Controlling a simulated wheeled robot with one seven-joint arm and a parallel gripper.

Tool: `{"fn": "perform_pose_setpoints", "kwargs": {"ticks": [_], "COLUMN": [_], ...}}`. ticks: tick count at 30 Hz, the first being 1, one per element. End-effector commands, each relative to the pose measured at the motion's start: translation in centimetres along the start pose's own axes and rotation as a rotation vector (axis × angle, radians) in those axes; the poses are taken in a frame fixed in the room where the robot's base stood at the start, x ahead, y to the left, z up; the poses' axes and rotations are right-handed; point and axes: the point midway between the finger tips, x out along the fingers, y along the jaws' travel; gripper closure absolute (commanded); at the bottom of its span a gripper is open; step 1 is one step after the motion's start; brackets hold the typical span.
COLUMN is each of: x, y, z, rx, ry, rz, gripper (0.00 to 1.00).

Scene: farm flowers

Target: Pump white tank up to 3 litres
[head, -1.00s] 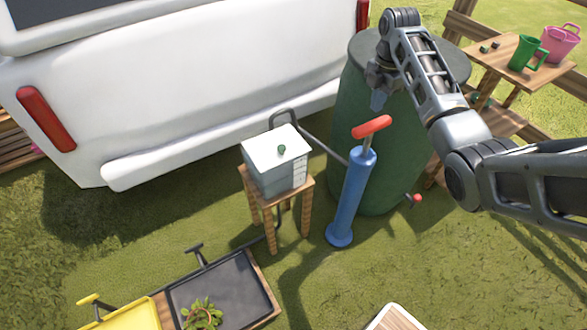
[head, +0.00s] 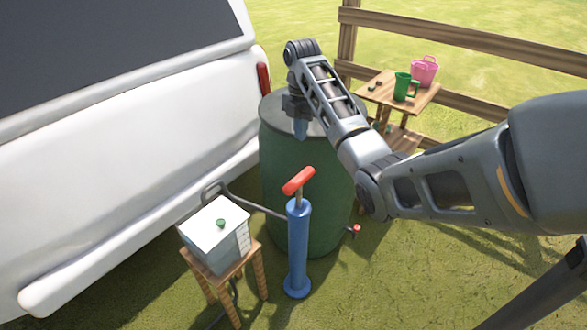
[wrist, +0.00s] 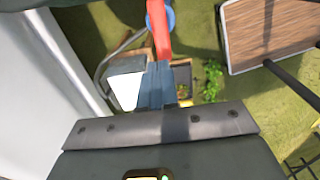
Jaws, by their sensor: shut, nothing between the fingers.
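The white tank (head: 212,232) is a box with a white lid, a green knob and scale marks on its side. It stands on a wooden stool (head: 259,270) and also shows in the wrist view (wrist: 127,90). The water level cannot be read. Right of it stands a blue pump (head: 298,250) with a red T-handle (head: 299,181), joined by a dark hose. The handle shows a short rod above the pump body. My gripper (head: 300,130) points down, shut and empty, apparently above and behind the handle. In the wrist view the red handle (wrist: 158,28) lies just beyond my fingertips (wrist: 156,72).
A green barrel (head: 290,190) with a red-handled tap stands behind the pump. A white vehicle (head: 120,170) is at left. A small table (head: 380,92) with green and pink jugs and a fence are behind. A wooden board (wrist: 268,35) lies upper right in the wrist view.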

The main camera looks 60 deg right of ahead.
Motion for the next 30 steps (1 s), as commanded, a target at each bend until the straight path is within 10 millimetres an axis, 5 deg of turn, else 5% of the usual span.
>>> {"fn": "perform_pose_setpoints", "kwargs": {"ticks": [11,30], "x": [1.3,11.6], "y": [0.0,0.0], "z": [-0.1,-0.1], "rx": [-0.001,0.000], "ry": [0.000,0.002], "rz": [0.000,-0.002], "gripper": [1.00,1.00]}}
